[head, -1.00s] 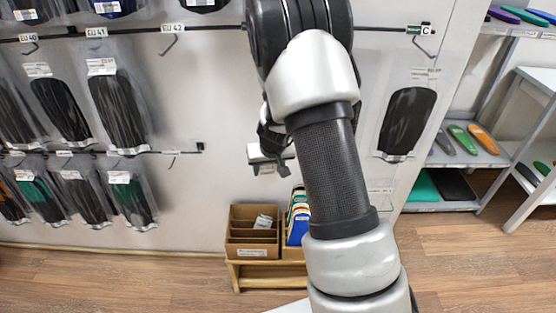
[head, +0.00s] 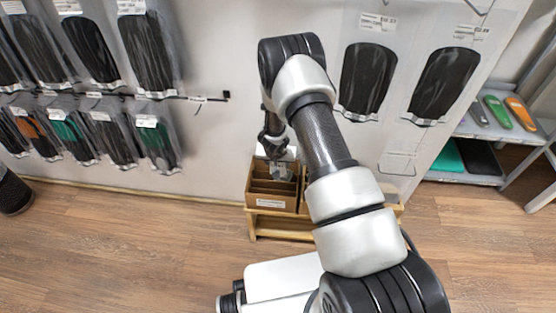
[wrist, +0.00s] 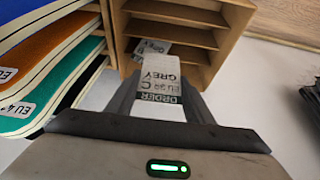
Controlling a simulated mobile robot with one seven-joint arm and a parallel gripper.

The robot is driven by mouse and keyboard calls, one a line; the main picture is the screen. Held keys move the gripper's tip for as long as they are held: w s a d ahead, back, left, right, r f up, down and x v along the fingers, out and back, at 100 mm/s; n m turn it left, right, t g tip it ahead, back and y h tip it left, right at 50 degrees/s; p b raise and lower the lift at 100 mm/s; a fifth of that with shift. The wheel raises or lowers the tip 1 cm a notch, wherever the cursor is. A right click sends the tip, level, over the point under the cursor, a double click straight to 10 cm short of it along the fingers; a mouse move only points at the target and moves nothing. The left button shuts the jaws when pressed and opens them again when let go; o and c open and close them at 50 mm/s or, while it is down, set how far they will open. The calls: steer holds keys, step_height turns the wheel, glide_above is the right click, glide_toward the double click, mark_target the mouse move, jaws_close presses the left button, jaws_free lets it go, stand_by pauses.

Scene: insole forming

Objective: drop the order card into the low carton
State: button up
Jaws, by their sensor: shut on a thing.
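My gripper (wrist: 160,98) is shut on the order card (wrist: 160,72), a white card printed with ORDER, EU 39 C and GREY. The low carton (wrist: 228,22) is brown with several dividers, and the card's far end points at it in the wrist view. I cannot tell how far the card is above the dividers. Another white card (wrist: 150,47) lies inside the carton. In the head view my gripper (head: 277,160) is over the back of the carton (head: 268,201), and the held card is hard to make out.
The carton stands on a low wooden bench (head: 270,224) against the wall. Labelled orange (wrist: 40,48) and teal (wrist: 45,92) insoles stand close at the left in the wrist view. Packaged insoles (head: 147,50) hang on wall hooks. A grey shelf (head: 490,130) stands at the right. The floor at the left is mostly clear.

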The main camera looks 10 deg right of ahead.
step_height(320, 180, down, 4)
steer(key=shift+r+b, duration=0.25)
steer(key=shift+b, duration=0.85)
steer(key=o, duration=1.1)
steer(key=shift+c, duration=0.2)
steer(key=shift+r, duration=0.1)
steer(key=p+v, duration=0.5)
steer(key=v, duration=1.2)
steer(key=shift+s+a+r, duration=0.1)
steer(key=shift+r, duration=0.1)
